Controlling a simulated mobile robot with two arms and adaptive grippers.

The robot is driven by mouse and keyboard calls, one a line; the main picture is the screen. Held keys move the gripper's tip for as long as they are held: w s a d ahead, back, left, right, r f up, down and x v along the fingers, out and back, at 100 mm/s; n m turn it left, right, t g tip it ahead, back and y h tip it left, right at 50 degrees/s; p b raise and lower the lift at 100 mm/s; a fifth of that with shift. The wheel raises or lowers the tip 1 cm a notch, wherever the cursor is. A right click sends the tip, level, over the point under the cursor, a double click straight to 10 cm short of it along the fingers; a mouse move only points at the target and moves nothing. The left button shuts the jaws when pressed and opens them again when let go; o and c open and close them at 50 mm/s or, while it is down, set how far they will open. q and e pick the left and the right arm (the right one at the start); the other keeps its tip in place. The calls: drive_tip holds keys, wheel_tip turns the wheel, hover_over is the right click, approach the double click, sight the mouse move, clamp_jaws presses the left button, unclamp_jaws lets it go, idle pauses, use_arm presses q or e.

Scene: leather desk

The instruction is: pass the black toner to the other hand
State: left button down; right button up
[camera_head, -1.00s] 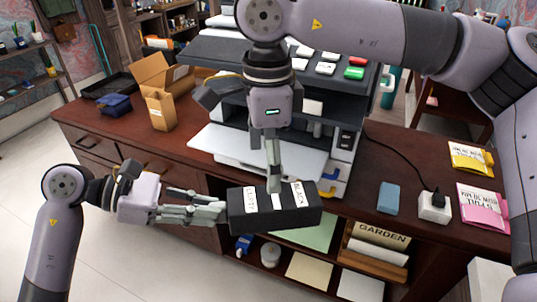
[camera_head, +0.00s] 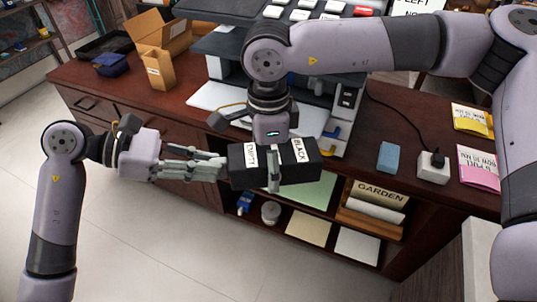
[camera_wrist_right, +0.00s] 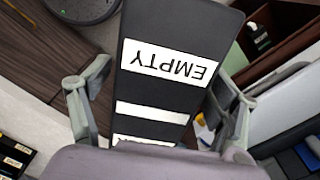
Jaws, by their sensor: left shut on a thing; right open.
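The black toner (camera_head: 303,173) is a long black box with white labels reading "EMPTY" and "BLACK", held in the air in front of the desk. My left gripper (camera_head: 222,168) is shut on its left end. My right gripper (camera_head: 273,183) is above it, pointing down, with one finger visible across the near side of the box. In the right wrist view the toner (camera_wrist_right: 160,92) lies between the spread fingers of my right gripper (camera_wrist_right: 158,100), with visible gaps at both sides. The far finger is hidden in the head view.
A printer (camera_head: 345,112) stands on the dark red desk (camera_head: 400,120) behind the toner. A blue box (camera_head: 389,157), a white socket block (camera_head: 433,167) and yellow and pink packets (camera_head: 473,118) are at right. An open cardboard box (camera_head: 160,72) is at left. Open shelves (camera_head: 400,248) lie below.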

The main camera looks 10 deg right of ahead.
drive_tip(key=shift+c, duration=0.6)
drive_tip(key=c, duration=1.3)
use_arm(q)
drive_tip(key=c, duration=1.4)
unclamp_jaws()
use_arm(e)
drive_tip(key=shift+c, duration=0.5)
